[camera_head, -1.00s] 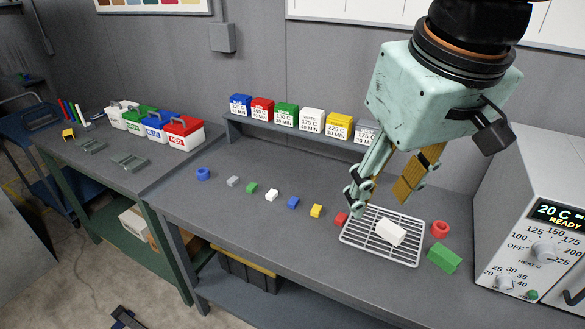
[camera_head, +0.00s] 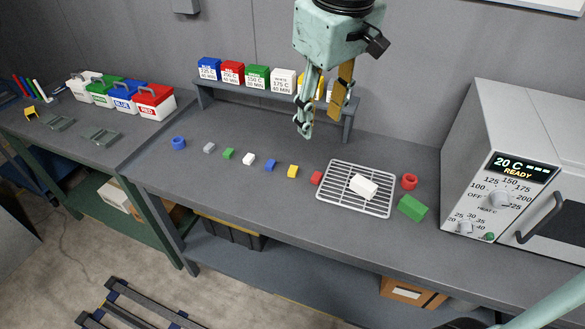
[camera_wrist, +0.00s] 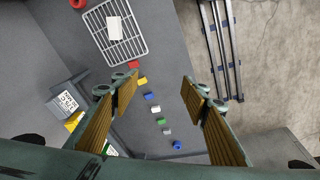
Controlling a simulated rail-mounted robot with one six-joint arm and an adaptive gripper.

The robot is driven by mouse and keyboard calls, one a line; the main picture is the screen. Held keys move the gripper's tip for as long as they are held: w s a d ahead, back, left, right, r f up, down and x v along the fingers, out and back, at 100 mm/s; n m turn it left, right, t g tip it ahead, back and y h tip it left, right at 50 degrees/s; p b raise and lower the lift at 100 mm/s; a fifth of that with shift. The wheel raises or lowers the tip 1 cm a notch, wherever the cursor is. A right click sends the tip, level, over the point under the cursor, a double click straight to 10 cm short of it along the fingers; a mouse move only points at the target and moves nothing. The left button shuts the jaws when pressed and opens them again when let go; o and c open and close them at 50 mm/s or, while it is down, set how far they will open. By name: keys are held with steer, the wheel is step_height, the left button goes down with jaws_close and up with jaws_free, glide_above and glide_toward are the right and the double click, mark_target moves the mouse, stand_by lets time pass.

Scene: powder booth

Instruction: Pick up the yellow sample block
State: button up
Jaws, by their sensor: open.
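The yellow sample block (camera_head: 293,171) lies on the grey bench in a row of small blocks, between a blue block (camera_head: 270,165) and a red block (camera_head: 317,178). In the wrist view the yellow block (camera_wrist: 142,79) shows near the left finger, between the fingers' tips and the wire rack. My gripper (camera_head: 321,118) is open and empty, above the bench and behind the row. In the wrist view my gripper (camera_wrist: 161,84) has its two padded fingers spread wide.
A wire rack (camera_head: 327,194) holding a white block (camera_head: 363,186) stands right of the row. A red ring (camera_head: 409,181), a green block (camera_head: 412,208) and an oven (camera_head: 490,170) are farther right. A shelf (camera_head: 225,104) with coloured label boxes stands behind. The bench front is clear.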

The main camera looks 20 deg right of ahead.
steer(key=w+f+n+g+p, duration=0.1)
steer(key=w+f+n+p, duration=0.2)
steer(key=w, duration=0.4)
steer(key=w+f+n+p, duration=0.1)
steer(key=w+f+p, duration=0.1)
steer(key=w+f, duration=0.5)
steer(key=w+f+n+g+p, duration=0.1)
steer(key=w+f+n+p, duration=0.1)
steer(key=w+f+p, duration=0.3)
steer(key=w+f, duration=0.4)
steer(key=f, duration=0.4)
steer(key=shift+w+d+f+n, duration=0.15)
steer(key=shift+d+f+n, duration=0.05)
steer(key=shift+d+n, duration=0.2)
steer(key=shift+f, duration=0.1)
glide_above(293, 169)
steer(key=shift+f+p, duration=0.45)
steer(key=shift+f, duration=3.75)
steer(key=shift+f, duration=0.15)
steer(key=shift+f+p, duration=0.65)
steer(key=shift+f, duration=1.8)
